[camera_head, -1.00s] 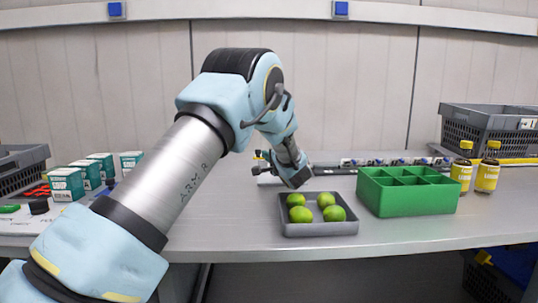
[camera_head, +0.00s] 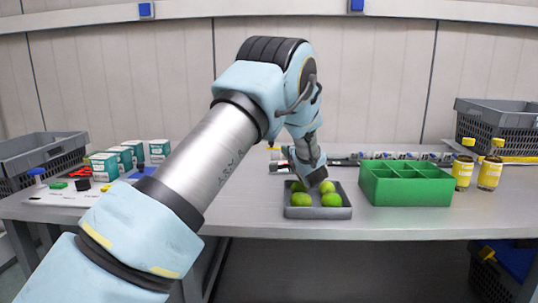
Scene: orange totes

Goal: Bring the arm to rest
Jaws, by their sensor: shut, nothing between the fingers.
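My arm reaches in from the lower left and bends down over the table (camera_head: 400,222). My gripper (camera_head: 311,178) points down just behind and above the grey tray (camera_head: 318,212). Several green limes (camera_head: 331,199) lie in the tray, and the gripper partly overlaps the back ones in the picture. The fingertips are small and partly hidden. My gripper is shut and holds nothing.
A green divided box (camera_head: 411,193) stands right of the tray. Two yellow bottles (camera_head: 463,173) and a grey crate (camera_head: 497,123) are at the far right. White-green boxes (camera_head: 104,166) and another crate (camera_head: 45,158) stand at left. The table front is clear.

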